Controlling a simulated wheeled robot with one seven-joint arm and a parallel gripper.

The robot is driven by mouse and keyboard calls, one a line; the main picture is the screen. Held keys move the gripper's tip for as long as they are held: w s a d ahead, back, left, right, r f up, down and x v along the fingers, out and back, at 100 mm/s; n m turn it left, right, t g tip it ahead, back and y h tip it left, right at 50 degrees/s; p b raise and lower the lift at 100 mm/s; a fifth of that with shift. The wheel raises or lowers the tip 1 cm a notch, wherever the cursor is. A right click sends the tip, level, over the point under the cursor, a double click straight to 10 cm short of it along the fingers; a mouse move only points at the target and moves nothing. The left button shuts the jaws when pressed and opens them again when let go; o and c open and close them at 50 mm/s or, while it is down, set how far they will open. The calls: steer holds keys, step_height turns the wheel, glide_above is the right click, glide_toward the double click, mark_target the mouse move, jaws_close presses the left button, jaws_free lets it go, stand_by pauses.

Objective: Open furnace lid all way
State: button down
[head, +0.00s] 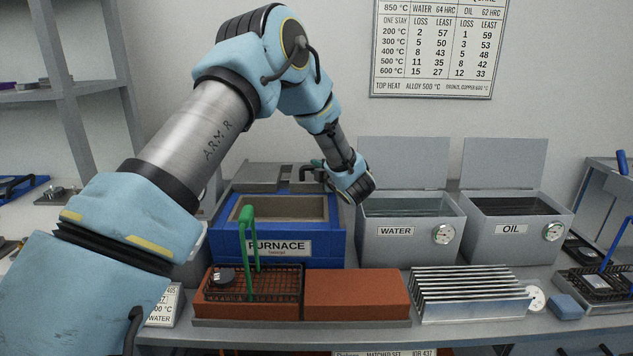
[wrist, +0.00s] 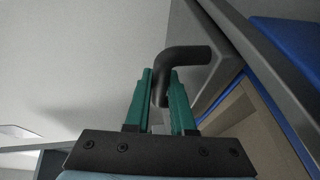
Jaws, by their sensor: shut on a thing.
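The blue furnace (head: 284,248) stands on the bench with its beige-lined chamber (head: 302,208) uncovered on top. Its grey lid (head: 257,178) shows behind the opening, partly hidden by my arm; its exact angle is hard to tell. My gripper (head: 318,168) is at the lid's right side, behind the opening. In the wrist view, the green fingers of my gripper (wrist: 161,95) are shut on the black bent handle (wrist: 187,54), which joins the grey lid edge (wrist: 222,50). The handle's end is between the fingers.
The water tank (head: 410,225) and oil tank (head: 515,225) stand right of the furnace with lids raised. In front are a brick block (head: 356,292), a wire basket with a green handle (head: 247,237) and a finned metal rack (head: 470,292). A wall chart (head: 440,45) hangs behind.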

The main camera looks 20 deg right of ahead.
steer(key=shift+w+d, duration=0.1)
steer(key=shift+w, duration=0.1)
steer(key=c, duration=0.8)
jaws_free()
steer(key=shift+o, duration=0.2)
steer(key=shift+s, duration=0.1)
steer(key=s, duration=0.3)
steer(key=s+r+b, duration=0.1)
steer(key=s, duration=0.3)
steer(key=s+r+b, duration=0.1)
steer(key=s, duration=0.2)
steer(key=shift+s+a, duration=0.2)
steer(key=shift+s, duration=0.05)
